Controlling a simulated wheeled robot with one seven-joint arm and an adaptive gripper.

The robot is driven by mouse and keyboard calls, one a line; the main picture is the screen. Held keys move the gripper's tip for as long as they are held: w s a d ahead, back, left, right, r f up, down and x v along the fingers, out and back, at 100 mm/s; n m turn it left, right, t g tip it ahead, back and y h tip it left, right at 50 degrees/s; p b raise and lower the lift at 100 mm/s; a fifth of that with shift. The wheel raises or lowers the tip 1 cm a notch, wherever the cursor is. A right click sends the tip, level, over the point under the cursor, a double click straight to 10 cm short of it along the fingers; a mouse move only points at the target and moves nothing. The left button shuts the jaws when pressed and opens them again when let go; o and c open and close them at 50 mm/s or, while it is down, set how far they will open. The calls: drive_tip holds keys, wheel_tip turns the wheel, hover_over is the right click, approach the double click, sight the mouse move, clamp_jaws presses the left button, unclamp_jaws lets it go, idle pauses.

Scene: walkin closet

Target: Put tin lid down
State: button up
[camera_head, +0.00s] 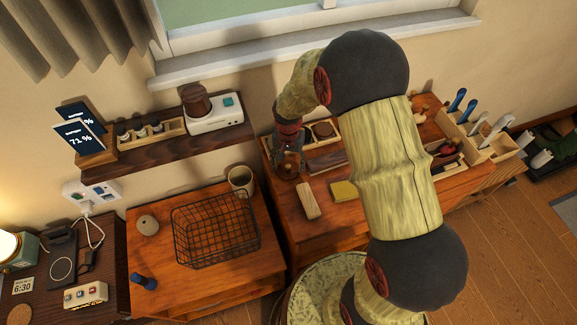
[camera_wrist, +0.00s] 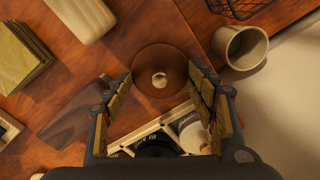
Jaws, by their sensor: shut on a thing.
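The tin lid (camera_wrist: 150,62) is a round brown disc with a small pale knob.
A wooden tray (camera_wrist: 125,141) with round items lies close by. A wooden block (camera_head: 308,200) and a yellow pad (camera_head: 344,191) lie in front. A mug (camera_head: 241,180) and a wire basket (camera_head: 214,230) stand on the left table. A dark shelf (camera_head: 170,149) is at the wall.

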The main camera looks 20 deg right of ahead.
drive_tip(key=shift+f, duration=0.4)
drive_tip(key=shift+f, duration=0.15)
drive_tip(key=o, duration=0.8)
drive_tip(key=shift+o, duration=0.2)
